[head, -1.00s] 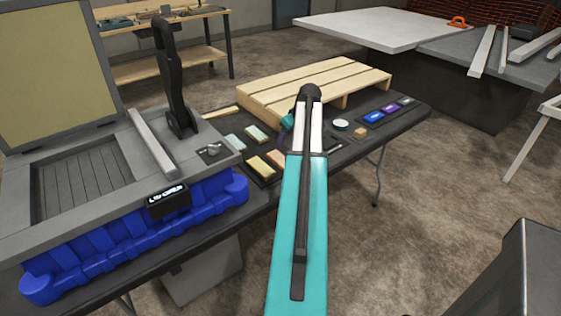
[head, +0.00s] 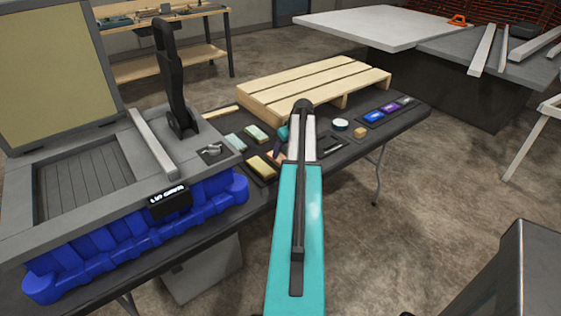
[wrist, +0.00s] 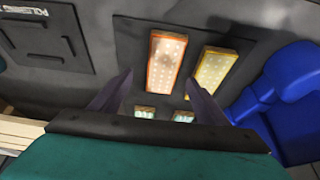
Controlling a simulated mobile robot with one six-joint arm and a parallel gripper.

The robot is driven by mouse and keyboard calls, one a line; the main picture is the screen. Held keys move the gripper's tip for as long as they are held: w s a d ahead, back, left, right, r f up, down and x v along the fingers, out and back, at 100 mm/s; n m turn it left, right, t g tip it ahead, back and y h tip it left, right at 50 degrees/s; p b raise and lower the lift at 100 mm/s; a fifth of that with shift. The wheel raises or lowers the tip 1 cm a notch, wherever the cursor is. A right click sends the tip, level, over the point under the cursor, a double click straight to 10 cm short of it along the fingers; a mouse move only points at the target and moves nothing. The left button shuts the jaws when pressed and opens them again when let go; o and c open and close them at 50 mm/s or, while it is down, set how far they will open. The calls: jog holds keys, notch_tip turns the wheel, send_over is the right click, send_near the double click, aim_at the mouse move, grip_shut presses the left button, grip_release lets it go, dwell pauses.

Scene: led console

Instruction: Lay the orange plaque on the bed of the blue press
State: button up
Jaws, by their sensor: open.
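The orange plaque (wrist: 166,62) lies on a dark mat in the wrist view, a lit dotted panel with an orange rim. In the head view my arm and gripper hide most of it. My gripper (wrist: 158,80) is open and empty, its two dark fingers pointing toward the plaque, one to each side in the picture. I cannot tell the height left between them. The blue press (head: 130,225) stands at the left of the head view. Its grey slatted bed (head: 82,182) is bare, and its beige lid (head: 55,70) is raised.
A yellow plaque (wrist: 212,72) lies close right of the orange one in the wrist view. Two pale green plaques (head: 246,136) lie behind. A wooden pallet (head: 315,88) stands at the table's back. A black lever (head: 175,85) rises from the press.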

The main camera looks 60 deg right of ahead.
aim_at(281, 158)
jog(key=shift+f, duration=0.1)
jog(key=shift+p+x, duration=0.45)
jog(key=shift+x, duration=0.35)
jog(key=shift+a+p+x, duration=0.2)
jog(key=shift+p+x, duration=0.25)
jog(key=shift+x, duration=1.25)
jog(key=shift+a, duration=0.1)
jog(key=c, duration=1.3)
jog(key=shift+r+b, duration=0.6)
jog(key=shift+r, duration=0.7)
jog(key=s+a+b, duration=0.1)
jog(key=s+a, duration=0.2)
jog(key=a, duration=0.1)
jog(key=s+a+r+b, duration=0.1)
jog(key=s+a, duration=0.2)
jog(key=a, duration=0.1)
jog(key=s+a+r+b, duration=0.1)
jog(key=s+a, duration=0.3)
jog(key=shift+a+r, duration=0.15)
jog(key=shift+a, duration=0.2)
